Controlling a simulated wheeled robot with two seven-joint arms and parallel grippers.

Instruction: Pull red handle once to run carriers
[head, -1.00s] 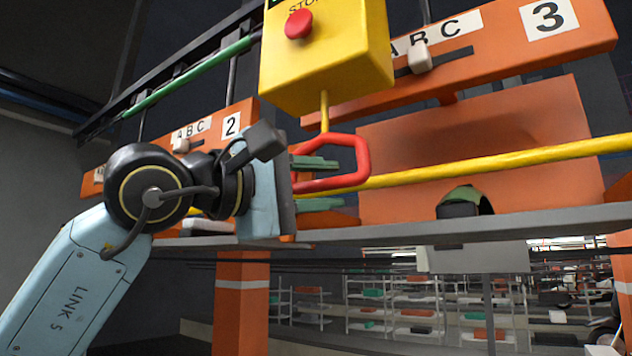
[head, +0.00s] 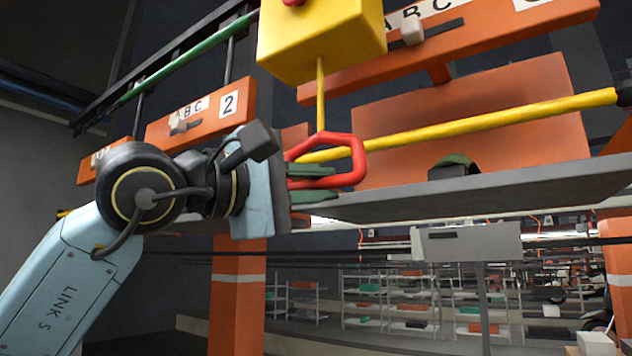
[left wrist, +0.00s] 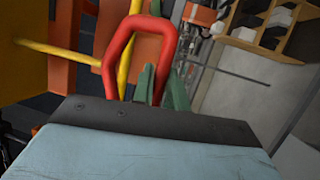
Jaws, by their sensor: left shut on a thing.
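The red handle (head: 358,160) is a ring that hangs on a yellow cord (head: 320,95) below a yellow box (head: 320,40). My left gripper (head: 333,183) reaches in from the left. Its green fingers are shut on the handle's lower bar. In the left wrist view the handle (left wrist: 109,62) stands up beyond the gripper's dark edge, with the green fingers at its near part. The exact contact is partly hidden there. A dark carrier-like piece with a green top (head: 455,168) sits at the grey shelf to the right. My right gripper is out of view.
A yellow rail (head: 480,127) runs behind the handle to the right. The grey shelf (head: 480,195) lies close below. Orange panels with ABC sliders, one numbered 2 (head: 205,112), stand behind. An orange post (head: 238,300) stands below.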

